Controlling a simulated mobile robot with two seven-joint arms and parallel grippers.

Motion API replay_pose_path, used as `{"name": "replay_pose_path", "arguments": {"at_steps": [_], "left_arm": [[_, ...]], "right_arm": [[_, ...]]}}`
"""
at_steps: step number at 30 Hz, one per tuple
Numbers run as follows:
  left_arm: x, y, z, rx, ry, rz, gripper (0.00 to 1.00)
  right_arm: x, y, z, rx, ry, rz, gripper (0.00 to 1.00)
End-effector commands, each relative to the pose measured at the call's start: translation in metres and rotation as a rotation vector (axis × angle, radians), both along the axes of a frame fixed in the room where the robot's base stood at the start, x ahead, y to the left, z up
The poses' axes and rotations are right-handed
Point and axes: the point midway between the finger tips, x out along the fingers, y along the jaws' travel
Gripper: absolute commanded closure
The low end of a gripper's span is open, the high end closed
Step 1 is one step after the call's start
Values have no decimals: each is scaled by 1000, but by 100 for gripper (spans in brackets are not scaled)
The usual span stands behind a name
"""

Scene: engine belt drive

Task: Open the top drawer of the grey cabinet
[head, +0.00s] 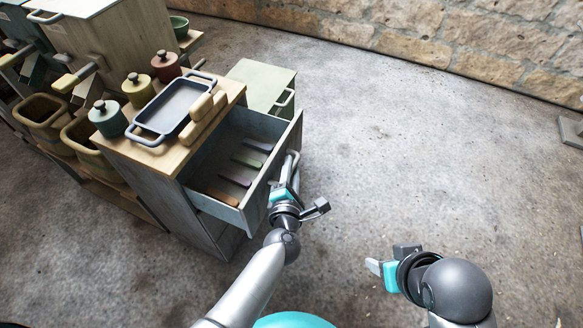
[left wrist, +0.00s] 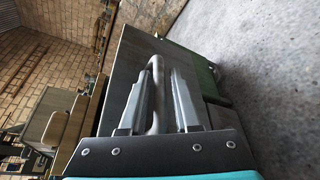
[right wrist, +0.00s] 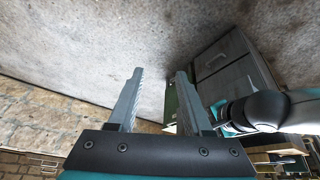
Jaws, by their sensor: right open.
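The grey cabinet (head: 158,197) stands left of centre in the head view with a wooden top. Its top drawer (head: 275,178) is pulled well out, and its inside shows. The drawer handle (head: 293,160) is a pale bar on the drawer front; it also shows in the left wrist view (left wrist: 156,75). My left gripper (head: 288,172) is at the front, its two fingers on either side of the handle bar and closed in on it. My right gripper (head: 378,270) is open and empty, over the floor right of the drawer.
Several coloured flat pieces (head: 237,175) lie in the drawer. A tray (head: 172,108), wooden blocks and lidded pots (head: 138,87) stand on the cabinet top. A green cabinet (head: 262,82) stands behind.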

Motion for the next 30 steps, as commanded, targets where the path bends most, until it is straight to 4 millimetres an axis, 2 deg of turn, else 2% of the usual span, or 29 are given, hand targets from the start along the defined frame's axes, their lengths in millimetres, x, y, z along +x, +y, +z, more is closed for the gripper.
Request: {"name": "replay_pose_path", "arguments": {"at_steps": [1,4,14,30], "left_arm": [[0,0,0,0,0,0,62],[0,0,0,0,-1,1,53],[-3,0,2,0,-1,0,53],[-66,2,16,1,0,0,53]], "right_arm": [[0,0,0,0,1,0,50],[-1,0,-1,-1,3,0,50],[-2,0,0,-1,7,1,50],[1,1,-50,-10,77,3,50]]}}
